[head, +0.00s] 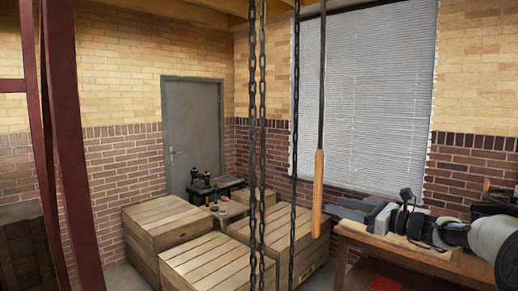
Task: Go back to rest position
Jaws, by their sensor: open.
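My gripper (404,212) is at the right of the head view, at the end of my pale arm, which comes in from the right edge. Its dark fingers point to the left and are open. I see nothing held between them. It shows in front of or above the wooden workbench (385,246); the exact gap to the bench top cannot be told. A grey metal piece (352,212) on the bench shows just left of the fingers; I cannot tell whether they touch.
Dark chains (257,120) and a rod with a wooden handle (318,195) hang in front. Wooden crates (205,262) fill the middle floor, with a small black machine (203,187) behind. Dark red beams (62,140) stand at left. A grey door (192,130) is in the back wall.

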